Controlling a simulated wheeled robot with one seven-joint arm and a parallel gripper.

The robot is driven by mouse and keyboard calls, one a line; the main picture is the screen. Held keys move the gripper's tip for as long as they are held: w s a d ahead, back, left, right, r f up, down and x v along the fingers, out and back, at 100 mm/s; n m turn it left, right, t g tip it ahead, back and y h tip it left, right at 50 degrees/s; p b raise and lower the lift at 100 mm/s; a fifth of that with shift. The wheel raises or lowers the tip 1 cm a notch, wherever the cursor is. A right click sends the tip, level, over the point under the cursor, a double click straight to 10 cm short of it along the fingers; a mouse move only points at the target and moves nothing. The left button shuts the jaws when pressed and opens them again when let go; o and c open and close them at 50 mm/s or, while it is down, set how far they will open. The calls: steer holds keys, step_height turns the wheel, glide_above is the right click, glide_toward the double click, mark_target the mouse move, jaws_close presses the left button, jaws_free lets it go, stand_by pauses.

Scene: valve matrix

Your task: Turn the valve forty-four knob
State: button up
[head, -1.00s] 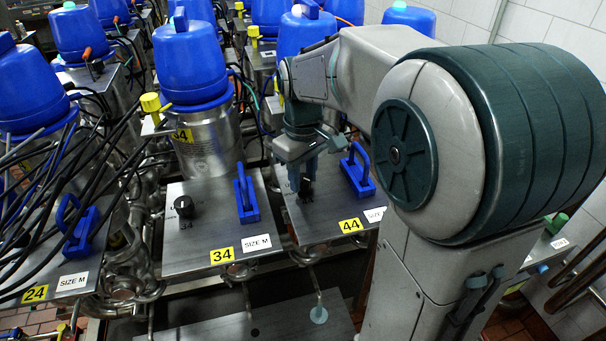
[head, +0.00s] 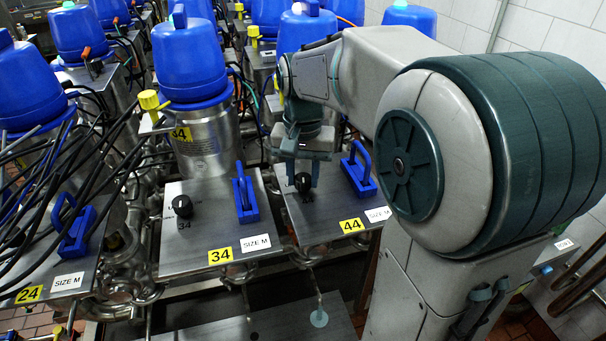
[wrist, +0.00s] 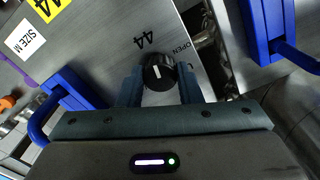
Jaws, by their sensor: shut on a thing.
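The valve forty-four knob (wrist: 159,72) is black and round with a white pointer line, set on a metal panel marked 44 and "OPEN" in the wrist view. In the head view the knob (head: 303,182) sits on the panel with the yellow 44 label (head: 352,225). My gripper (wrist: 160,85) has a finger on each side of the knob and is shut on it. In the head view my gripper (head: 303,168) comes down onto the knob from above, and the fingers partly hide it.
A blue handle (head: 358,170) stands on the same panel, right of my gripper. The neighbouring panel 34 has a black knob (head: 182,206) and a blue handle (head: 245,195). Blue-capped valve heads (head: 190,60) stand behind. Black cables (head: 75,175) hang at the left.

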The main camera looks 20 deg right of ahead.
steer(key=m, duration=0.3)
steer(key=shift+m, duration=0.3)
steer(key=shift+m+b, duration=0.3)
steer(key=shift+m, duration=1.5)
steer(key=o, duration=1)
